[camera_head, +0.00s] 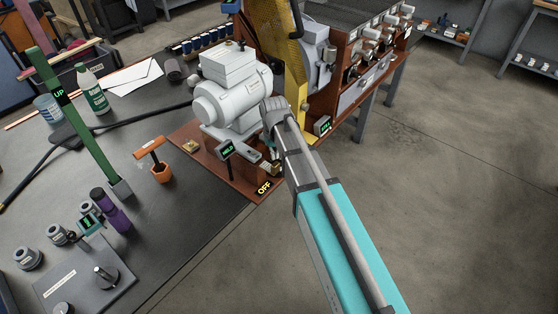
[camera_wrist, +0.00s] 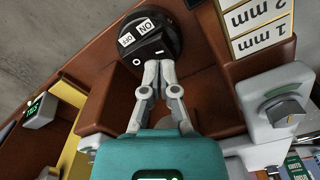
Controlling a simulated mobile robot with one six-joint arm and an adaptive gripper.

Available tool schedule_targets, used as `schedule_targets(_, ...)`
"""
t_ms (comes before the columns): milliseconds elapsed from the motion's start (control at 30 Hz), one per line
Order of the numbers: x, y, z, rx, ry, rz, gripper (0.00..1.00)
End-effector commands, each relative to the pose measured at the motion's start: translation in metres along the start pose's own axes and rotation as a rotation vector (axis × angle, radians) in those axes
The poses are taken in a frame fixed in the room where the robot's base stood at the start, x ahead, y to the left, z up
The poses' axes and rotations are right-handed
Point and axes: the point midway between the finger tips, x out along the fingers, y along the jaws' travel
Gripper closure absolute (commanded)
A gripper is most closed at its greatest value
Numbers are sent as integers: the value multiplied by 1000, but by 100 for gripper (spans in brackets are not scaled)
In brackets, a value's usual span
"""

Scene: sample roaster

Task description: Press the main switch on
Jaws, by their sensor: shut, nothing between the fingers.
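The main switch (camera_wrist: 155,38) is a round black knob on a brown panel at the top of the wrist view. It has white ON and OFF labels, and white marks near its lower edge. My gripper (camera_wrist: 159,64) has its two fingers together and empty, with the tips at the lower edge of the switch in the picture. I cannot tell whether they touch it.
In the wrist view, 1 mm and 2 mm labels (camera_wrist: 262,28) and a grey knob (camera_wrist: 284,108) are at right, and a small green display (camera_wrist: 38,110) at left. A grey motor machine (camera_head: 232,95) stands on the brown base. Open floor (camera_head: 450,200) lies at right.

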Motion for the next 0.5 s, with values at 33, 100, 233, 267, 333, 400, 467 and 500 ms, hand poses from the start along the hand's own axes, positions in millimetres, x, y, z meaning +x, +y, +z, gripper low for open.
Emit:
schedule_targets(33, 1, 0, 0, 0, 0, 0, 100)
schedule_targets(100, 2, 0, 0, 0, 0, 0, 100)
schedule_targets(233, 3, 0, 0, 0, 0, 0, 100)
schedule_targets(267, 4, 0, 0, 0, 0, 0, 100)
schedule_targets(333, 4, 0, 0, 0, 0, 0, 100)
schedule_targets(400, 5, 0, 0, 0, 0, 0, 100)
schedule_targets(467, 6, 0, 0, 0, 0, 0, 100)
schedule_targets(500, 6, 0, 0, 0, 0, 0, 100)
